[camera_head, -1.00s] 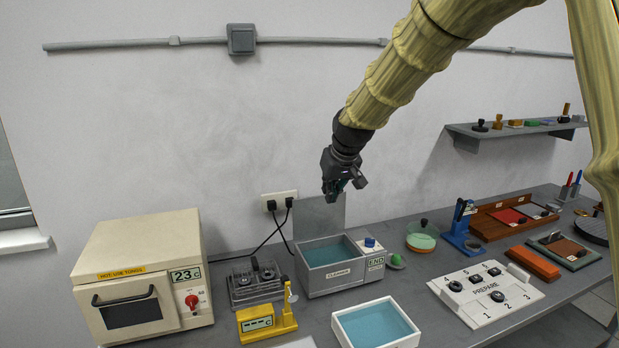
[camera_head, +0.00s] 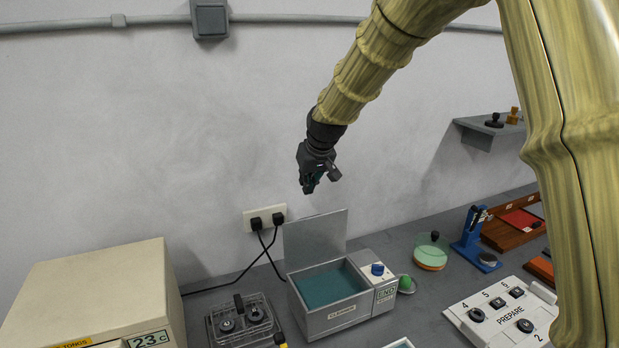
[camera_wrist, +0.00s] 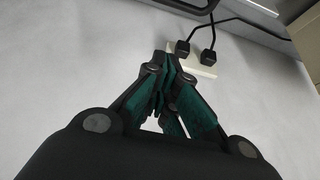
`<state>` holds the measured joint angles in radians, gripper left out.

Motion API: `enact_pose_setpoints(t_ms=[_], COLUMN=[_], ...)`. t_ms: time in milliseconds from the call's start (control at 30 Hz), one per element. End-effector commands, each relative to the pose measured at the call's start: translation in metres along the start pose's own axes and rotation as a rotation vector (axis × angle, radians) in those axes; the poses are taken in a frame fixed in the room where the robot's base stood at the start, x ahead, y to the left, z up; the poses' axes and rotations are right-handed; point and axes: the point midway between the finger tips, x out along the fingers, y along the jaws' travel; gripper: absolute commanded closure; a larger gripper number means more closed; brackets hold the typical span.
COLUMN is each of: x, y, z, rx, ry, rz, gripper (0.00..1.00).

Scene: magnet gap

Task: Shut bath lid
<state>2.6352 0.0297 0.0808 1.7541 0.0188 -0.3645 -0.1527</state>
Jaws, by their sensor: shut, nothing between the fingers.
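The bath (camera_head: 338,319) is a grey box marked CLEANER, with blue-green liquid (camera_head: 331,286) inside. It stands on the bench against the wall, with a blue knob (camera_head: 377,269) and a small END display (camera_head: 386,294) at its right. Its lid (camera_head: 315,235) is a flat grey plate standing upright at the back edge, open. My gripper (camera_head: 309,187) is shut and empty, above the lid and apart from it.
A wall socket (camera_head: 268,217) with two black plugs is left of the lid. A green-topped round dish (camera_head: 431,252), a blue stand (camera_head: 472,238) and a PREPARE panel (camera_head: 505,313) stand right.

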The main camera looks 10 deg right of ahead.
Motion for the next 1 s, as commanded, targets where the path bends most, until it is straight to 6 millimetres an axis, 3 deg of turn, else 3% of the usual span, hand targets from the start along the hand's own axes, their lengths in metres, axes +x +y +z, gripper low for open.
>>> enact_pose_setpoints(t_ms=[600, 1000], x=[0.068, 0.055], y=[0.002, 0.002], z=[0.001, 0.035], rx=[0.001, 0.003], ry=[-0.001, -0.002], rz=[0.001, 0.001], gripper=[1.00, 1.00])
